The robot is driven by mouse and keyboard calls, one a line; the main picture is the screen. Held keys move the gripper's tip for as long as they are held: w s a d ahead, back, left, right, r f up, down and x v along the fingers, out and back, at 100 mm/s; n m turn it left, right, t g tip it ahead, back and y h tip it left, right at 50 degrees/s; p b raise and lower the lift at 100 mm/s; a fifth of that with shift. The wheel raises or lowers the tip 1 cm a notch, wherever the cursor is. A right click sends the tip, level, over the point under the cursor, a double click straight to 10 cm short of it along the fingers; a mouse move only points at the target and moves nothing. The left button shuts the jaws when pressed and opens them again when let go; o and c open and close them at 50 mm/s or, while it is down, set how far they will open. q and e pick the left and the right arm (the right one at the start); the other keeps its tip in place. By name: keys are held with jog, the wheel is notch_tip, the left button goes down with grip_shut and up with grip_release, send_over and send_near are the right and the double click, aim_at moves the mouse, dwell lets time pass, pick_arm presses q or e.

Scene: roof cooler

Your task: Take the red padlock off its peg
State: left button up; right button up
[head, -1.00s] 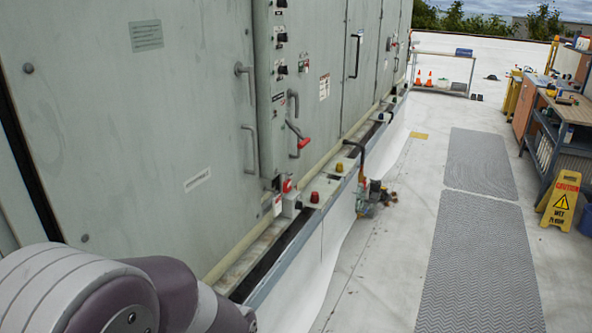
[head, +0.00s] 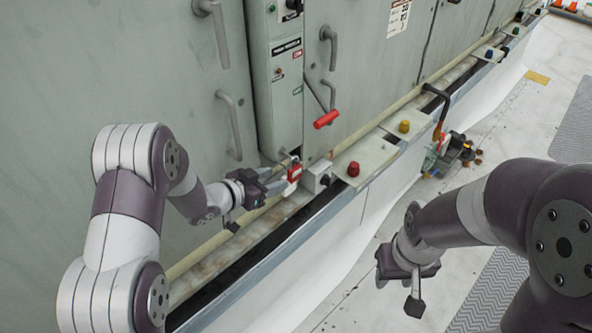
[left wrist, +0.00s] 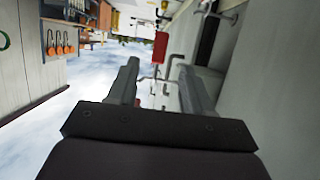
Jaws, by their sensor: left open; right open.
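The red padlock (head: 294,171), with a pale patch on it, hangs low at the cabinet's edge in the head view, just above the ledge. My left gripper (head: 275,182) is open, its fingers pointing right at the padlock and close to its left side; I cannot tell whether they touch. The peg is too small to make out. In the left wrist view the open left fingers (left wrist: 158,88) have a red block-like shape (left wrist: 160,47) beyond them; I cannot tell whether it is the padlock or the lever grip. My right gripper (head: 402,283) is open and empty over the pale roof.
A red-gripped lever (head: 327,119) sticks out above the padlock. A small grey box (head: 318,177), a red knob (head: 353,169) and a yellow knob (head: 404,127) stand on the ledge to the right. Grey door handles (head: 229,124) project from the cabinet.

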aim_at(289, 172)
pick_arm(q)
jog(key=shift+x, duration=1.05)
jog(key=shift+w+d+p, duration=0.35)
jog(key=shift+w+p, duration=0.05)
jog(key=shift+w, duration=0.1)
jog(key=shift+w+d+f+p, duration=0.1)
jog(key=shift+w+d+p, duration=0.3)
jog(key=shift+d, duration=0.2)
jog(key=shift+w+d+f+p, duration=0.1)
jog(key=shift+w+d+p, duration=0.15)
jog(key=shift+w+d, duration=0.25)
jog(key=shift+x, duration=1.25)
jog(key=shift+s+a+f, duration=0.1)
jog(key=shift+s, duration=0.15)
jog(key=c, duration=0.9)
grip_shut()
